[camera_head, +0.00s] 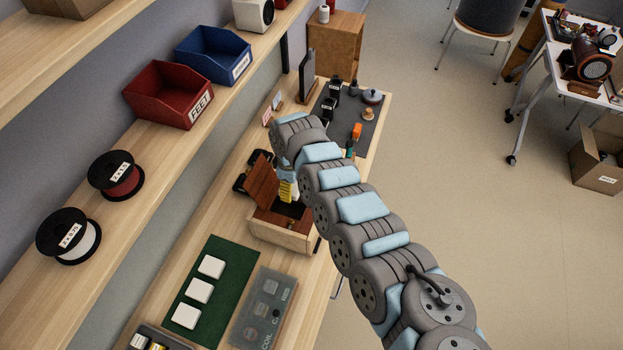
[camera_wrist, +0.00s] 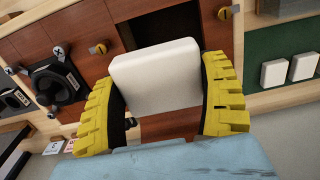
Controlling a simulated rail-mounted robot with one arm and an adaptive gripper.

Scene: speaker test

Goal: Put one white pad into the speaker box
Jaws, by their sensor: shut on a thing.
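My gripper (camera_wrist: 163,85) is shut on a white pad (camera_wrist: 158,75), held between its yellow ribbed fingers. In the head view my gripper (camera_head: 288,191) is just above the speaker box (camera_head: 278,235), partly hidden by my arm. The box is wooden, with a reddish-brown panel (camera_head: 262,182) tilted up at its back left and a dark opening. In the wrist view the dark opening (camera_wrist: 165,24) shows just beyond the pad. I cannot tell whether the pad is inside it. Several more white pads, including one in the middle (camera_head: 199,290), lie on a green mat (camera_head: 222,251).
A grey transparent case (camera_head: 264,312) lies beside the mat. A black speaker driver (camera_wrist: 55,82) sits beside the box. A dark mat with tools (camera_head: 352,108) and a monitor (camera_head: 307,75) are behind. A shelf with bins (camera_head: 172,95) and spools (camera_head: 116,176) runs along the left.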

